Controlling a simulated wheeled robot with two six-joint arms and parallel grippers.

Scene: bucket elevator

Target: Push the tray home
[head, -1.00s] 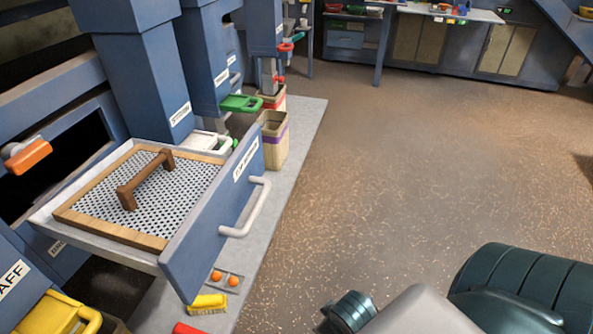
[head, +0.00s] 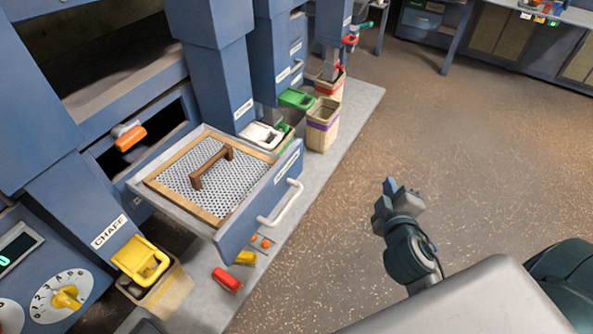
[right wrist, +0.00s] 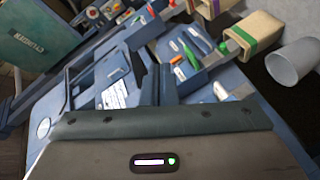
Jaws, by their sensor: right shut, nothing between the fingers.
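The tray (head: 228,233) is a drawer with a blue front panel and a white bar handle (head: 281,204). It sticks out from the blue machine in the head view. A wood-framed perforated screen (head: 178,179) with a brown grip bar lies in it. My right gripper (head: 391,190) is shut and empty above the floor, to the right of the tray and well apart from its front. My left gripper is not in view. I cannot make out the tray in the right wrist view.
An orange latch (head: 130,138) sits by the dark opening behind the tray. Below the tray's front, a grey ledge (head: 318,180) carries a red item (head: 227,280), a yellow brush (head: 245,258) and a tan bin (head: 322,127). The brown floor (head: 470,170) on the right is clear.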

